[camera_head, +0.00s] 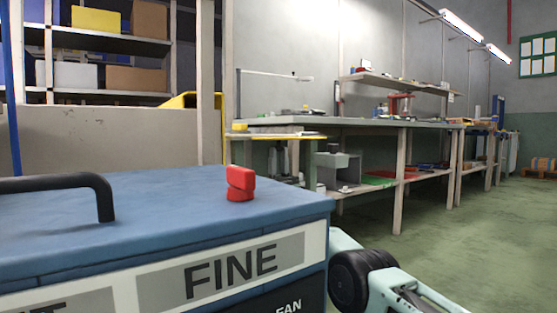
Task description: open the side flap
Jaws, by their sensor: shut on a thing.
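A blue machine (170,205) fills the lower left, with a white front strip that reads "FINE" on a grey label. A red knob (240,184) stands on its top near the right front. A black handle (95,187) is fixed on its top at the far left. Part of my arm (395,285), pale teal and black, shows at the bottom, just right of the machine's right corner. My gripper is not in view. I cannot make out a side flap; the machine's right side is mostly hidden.
A long workbench (370,122) with tools and bins runs along the back wall. Shelves (110,42) with boxes stand behind the machine at the upper left. The green floor (465,225) at the right is clear.

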